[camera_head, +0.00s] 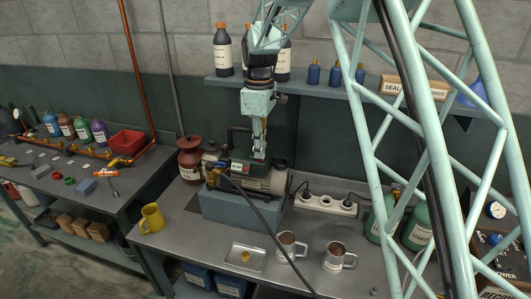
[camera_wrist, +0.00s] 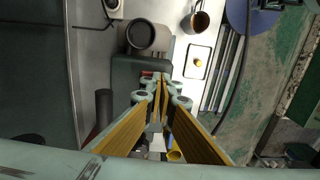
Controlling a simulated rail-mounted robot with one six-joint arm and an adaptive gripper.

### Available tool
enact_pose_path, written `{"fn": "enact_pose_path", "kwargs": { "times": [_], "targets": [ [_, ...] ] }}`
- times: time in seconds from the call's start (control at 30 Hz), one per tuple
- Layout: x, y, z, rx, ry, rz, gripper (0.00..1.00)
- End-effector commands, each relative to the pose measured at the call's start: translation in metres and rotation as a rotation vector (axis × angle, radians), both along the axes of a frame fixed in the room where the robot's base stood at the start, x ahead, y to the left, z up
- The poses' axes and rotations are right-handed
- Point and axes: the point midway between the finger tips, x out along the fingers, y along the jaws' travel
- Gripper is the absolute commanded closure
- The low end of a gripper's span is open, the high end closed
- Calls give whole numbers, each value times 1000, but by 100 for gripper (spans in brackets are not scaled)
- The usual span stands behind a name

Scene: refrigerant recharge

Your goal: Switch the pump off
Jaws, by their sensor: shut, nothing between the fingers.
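The pump (camera_head: 268,178) sits on a blue-grey block (camera_head: 240,208) on the middle bench. It has a silver motor cylinder, and a black hose runs from its front. The cylinder also shows in the wrist view (camera_wrist: 148,36). My gripper (camera_head: 259,154) points down just above the pump's top, shut and empty. In the wrist view its fingers (camera_wrist: 160,88) are together over the pump, hiding part of it. A small red patch (camera_wrist: 147,74) shows beside the fingertips; I cannot tell whether it is the switch. Whether the fingers touch the pump is unclear.
A red-brown canister (camera_head: 190,160) stands left of the pump, and a power strip (camera_head: 325,204) lies to its right. Two metal mugs (camera_head: 291,248) and a tray (camera_head: 247,257) are in front. A shelf with bottles (camera_head: 222,52) is behind. A yellow jug (camera_head: 152,218) stands left.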

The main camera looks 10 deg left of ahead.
Motion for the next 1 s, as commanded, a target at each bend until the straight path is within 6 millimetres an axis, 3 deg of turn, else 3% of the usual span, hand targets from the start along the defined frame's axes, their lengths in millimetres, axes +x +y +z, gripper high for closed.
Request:
{"fn": "enact_pose_path", "kwargs": {
  "times": [1.0],
  "targets": [
    [16, -4, 2, -1, 2, -2, 100]
  ]
}}
